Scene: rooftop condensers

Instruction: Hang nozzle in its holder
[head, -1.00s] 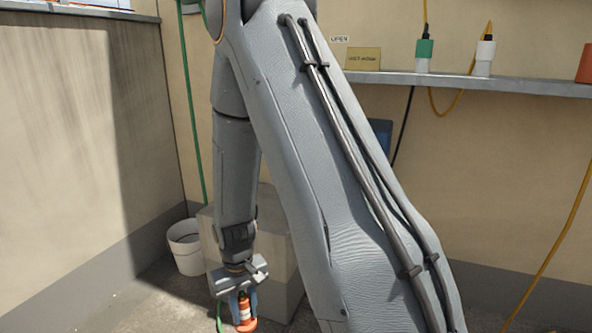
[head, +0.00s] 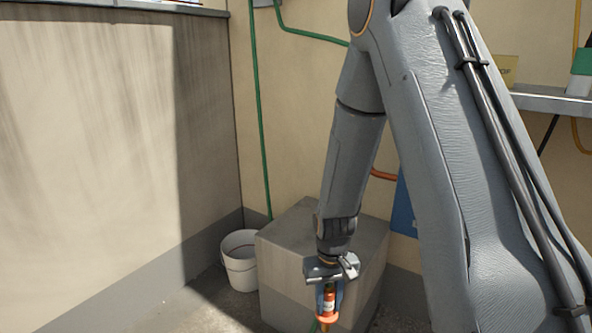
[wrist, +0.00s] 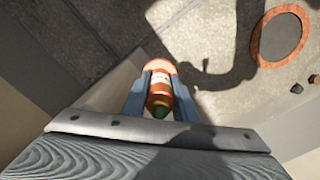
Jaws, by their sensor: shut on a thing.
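My gripper (head: 328,303) points down in front of a grey block and is shut on the orange nozzle (head: 329,301), which has a white label band. In the wrist view the nozzle (wrist: 160,92) sits between the two blue-grey fingers of my gripper (wrist: 160,95), with its green end toward the wrist and its orange head pointing away. A green hose shows beside the nozzle's lower end in the head view. I cannot make out the nozzle's holder in these views.
A concrete block (head: 285,255) stands by the wall behind my gripper. A white bucket (head: 240,266) is left of it. A green hose (head: 260,120) runs down the wall. A shelf (head: 550,102) is at right. An orange-rimmed disc (wrist: 279,36) lies on the floor.

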